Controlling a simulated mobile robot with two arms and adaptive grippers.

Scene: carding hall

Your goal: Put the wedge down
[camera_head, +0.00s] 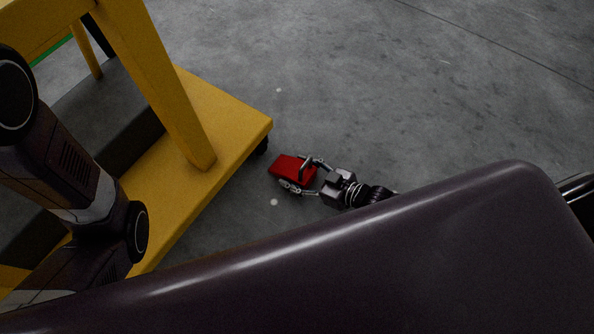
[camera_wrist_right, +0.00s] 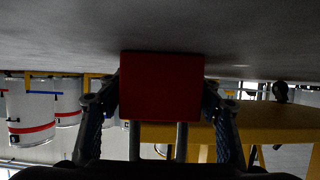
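The red wedge (camera_head: 287,166) is a small block low near the grey floor, just right of the yellow cart's corner. My right gripper (camera_head: 301,175) has a finger on each side of it and is shut on it. In the right wrist view the wedge (camera_wrist_right: 162,88) shows as a dark red face between the two fingers (camera_wrist_right: 162,92). I cannot tell whether its underside touches the floor. My left arm comes in at the left, but its gripper is out of view.
A yellow cart or machine base (camera_head: 225,120) on dark casters stands left of the wedge, with a yellow post rising from it. The grey floor (camera_head: 400,90) behind and to the right is clear. White drums (camera_wrist_right: 30,112) with red bands show in the wrist view.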

